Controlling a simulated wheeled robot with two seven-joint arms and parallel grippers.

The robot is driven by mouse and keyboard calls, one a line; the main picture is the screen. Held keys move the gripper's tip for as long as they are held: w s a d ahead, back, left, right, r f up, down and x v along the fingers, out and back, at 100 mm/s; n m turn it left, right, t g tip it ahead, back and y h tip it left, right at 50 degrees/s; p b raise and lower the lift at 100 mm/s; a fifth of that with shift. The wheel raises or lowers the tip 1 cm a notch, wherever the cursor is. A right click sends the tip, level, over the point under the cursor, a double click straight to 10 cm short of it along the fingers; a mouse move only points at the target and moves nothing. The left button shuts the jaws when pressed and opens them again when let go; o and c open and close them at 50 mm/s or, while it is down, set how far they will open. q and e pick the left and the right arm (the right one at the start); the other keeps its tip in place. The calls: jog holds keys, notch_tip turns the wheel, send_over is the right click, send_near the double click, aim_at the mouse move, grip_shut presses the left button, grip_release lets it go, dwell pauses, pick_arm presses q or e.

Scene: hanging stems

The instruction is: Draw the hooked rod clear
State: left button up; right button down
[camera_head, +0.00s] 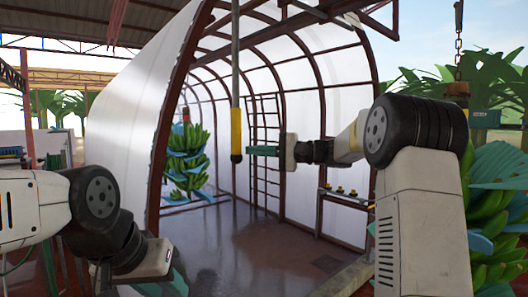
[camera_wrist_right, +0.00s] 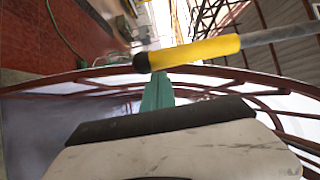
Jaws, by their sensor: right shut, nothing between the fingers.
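The rod (camera_head: 235,70) hangs upright in the head view, a grey shaft with a yellow grip (camera_head: 236,128) and a black lower end. Its top leaves the frame, so no hook shows. My right gripper (camera_head: 252,150) has green fingers, shut and empty, with their tips close beside the lower grip. In the right wrist view the shut fingers (camera_wrist_right: 157,88) point at the yellow grip (camera_wrist_right: 195,52) near its black end; I cannot tell whether they touch. My left gripper (camera_head: 178,284) is low at the left, its green fingers partly cut off by the frame, so its opening is unclear.
A banana stem (camera_head: 187,160) with blue sheets hangs inside the arched tunnel. Another banana bunch (camera_head: 485,215) hangs at the right, behind my right arm. A bench (camera_head: 345,200) with small yellow items stands along the right wall. The tunnel floor (camera_head: 240,235) is open.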

jog(key=shift+s+a, duration=0.15)
jog(key=shift+a, duration=0.15)
jog(key=s+a, duration=0.8)
jog(key=a, duration=0.3)
jog(key=shift+s, duration=0.1)
jog(key=d, duration=0.2)
jog(key=w+d, duration=0.1)
jog(key=d, duration=0.3)
jog(key=shift+w, duration=0.3)
jog(key=v, duration=0.8)
jog(key=shift+s, duration=0.2)
jog(key=shift+a, duration=0.1)
